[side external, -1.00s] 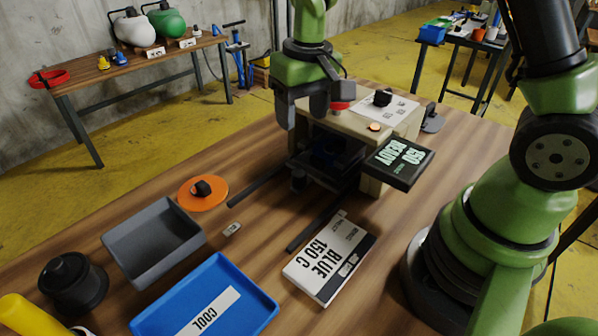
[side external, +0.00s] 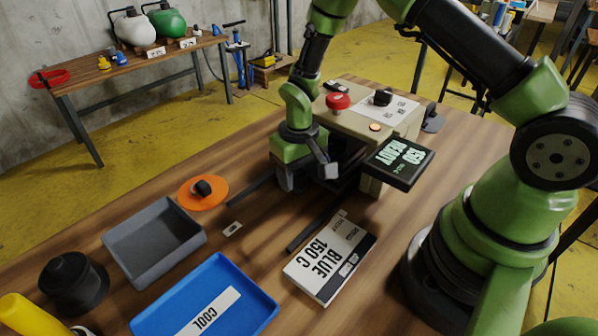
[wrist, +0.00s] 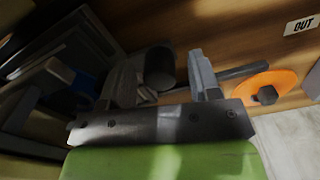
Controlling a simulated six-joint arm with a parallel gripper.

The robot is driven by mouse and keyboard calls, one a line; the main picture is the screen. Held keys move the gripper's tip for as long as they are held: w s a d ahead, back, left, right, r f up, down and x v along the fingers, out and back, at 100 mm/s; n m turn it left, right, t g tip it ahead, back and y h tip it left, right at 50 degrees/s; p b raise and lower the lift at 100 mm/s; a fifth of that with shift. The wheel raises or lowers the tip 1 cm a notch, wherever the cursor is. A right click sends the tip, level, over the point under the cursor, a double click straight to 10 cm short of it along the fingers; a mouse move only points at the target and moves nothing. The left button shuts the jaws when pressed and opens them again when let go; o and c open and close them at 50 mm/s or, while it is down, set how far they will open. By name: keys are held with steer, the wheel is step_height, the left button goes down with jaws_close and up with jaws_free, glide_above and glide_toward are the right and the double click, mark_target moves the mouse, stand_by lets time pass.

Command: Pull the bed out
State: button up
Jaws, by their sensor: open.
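The beige press (side external: 345,118) stands at the back of the wooden table, with a dark slot under its top. Its dark bed is in that slot, mostly hidden behind my gripper in the side view; a bluish patch in the slot (wrist: 84,86) shows in the wrist view. A dark round knob (wrist: 160,68) appears between my fingers in the wrist view. My gripper (side external: 308,178) points down in front of the slot, open, one finger on each side of the knob. I cannot tell whether either finger touches it.
Two dark rails (side external: 318,226) run forward from the press. An orange disc (side external: 203,192) with a black knob, a grey bin (side external: 153,243), a blue tray (side external: 205,300) and a white-and-black box (side external: 330,262) lie in front. A small OUT label (wrist: 300,25) is on the table. A display (side external: 398,163) juts out right.

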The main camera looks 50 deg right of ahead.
steer(key=shift+c, duration=0.3)
jaws_close()
steer(key=a, duration=1.5)
steer(key=shift+a, duration=0.3)
steer(key=shift+o, duration=0.3)
jaws_free()
step_height(320, 180, up, 10)
